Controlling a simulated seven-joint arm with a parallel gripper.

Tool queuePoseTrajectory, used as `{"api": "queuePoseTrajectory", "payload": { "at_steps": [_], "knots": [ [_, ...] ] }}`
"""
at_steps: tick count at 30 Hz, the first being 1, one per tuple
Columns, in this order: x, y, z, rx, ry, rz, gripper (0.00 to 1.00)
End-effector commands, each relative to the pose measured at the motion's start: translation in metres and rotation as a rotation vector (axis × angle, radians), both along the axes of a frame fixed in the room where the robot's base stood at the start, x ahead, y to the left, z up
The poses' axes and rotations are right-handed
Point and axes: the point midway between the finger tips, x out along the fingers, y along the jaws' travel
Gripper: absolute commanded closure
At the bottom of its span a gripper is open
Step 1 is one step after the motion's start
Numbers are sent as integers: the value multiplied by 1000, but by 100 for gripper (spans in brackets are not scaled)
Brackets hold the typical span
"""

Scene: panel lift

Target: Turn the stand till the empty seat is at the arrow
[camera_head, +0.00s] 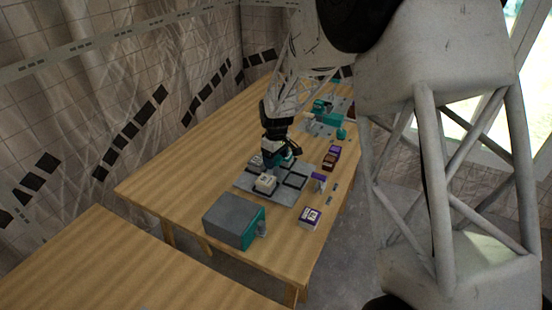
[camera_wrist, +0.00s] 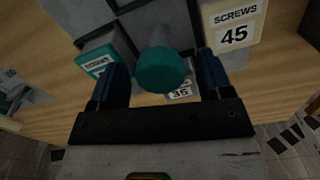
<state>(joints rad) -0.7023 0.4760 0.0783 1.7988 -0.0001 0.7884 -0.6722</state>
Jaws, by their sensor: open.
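The grey stand (camera_head: 290,203) with black-outlined square seats lies on the wooden table in the head view. A pale box (camera_head: 265,183) sits on its near part, and more boxes sit partly hidden behind my gripper (camera_head: 284,158). In the wrist view a round teal knob (camera_wrist: 163,72) on a grey post lies between the two dark fingers of my open gripper. A pale box marked SCREWS 45 (camera_wrist: 233,28) and a teal-edged SCREWS box (camera_wrist: 102,60) stand around it. A label reading 35 (camera_wrist: 180,94) shows partly behind the knob. I cannot make out the arrow.
A grey and teal machine box (camera_head: 232,221) stands at the table's near end. A teal device (camera_head: 325,112) stands at the back. The table's left side is clear.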

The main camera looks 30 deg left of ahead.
Motion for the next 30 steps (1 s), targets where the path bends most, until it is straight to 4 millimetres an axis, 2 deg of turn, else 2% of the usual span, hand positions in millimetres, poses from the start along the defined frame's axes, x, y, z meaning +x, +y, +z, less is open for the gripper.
{"api": "queuePoseTrajectory", "payload": {
  "at_steps": [10, 23, 24, 30],
  "knots": [
    [0, 0, -3, 0, 0, 0, 27],
    [0, 0, -3, 0, 0, 0, 92],
    [0, 0, -3, 0, 0, 0, 95],
    [0, 0, -3, 0, 0, -5, 95]
  ]
}}
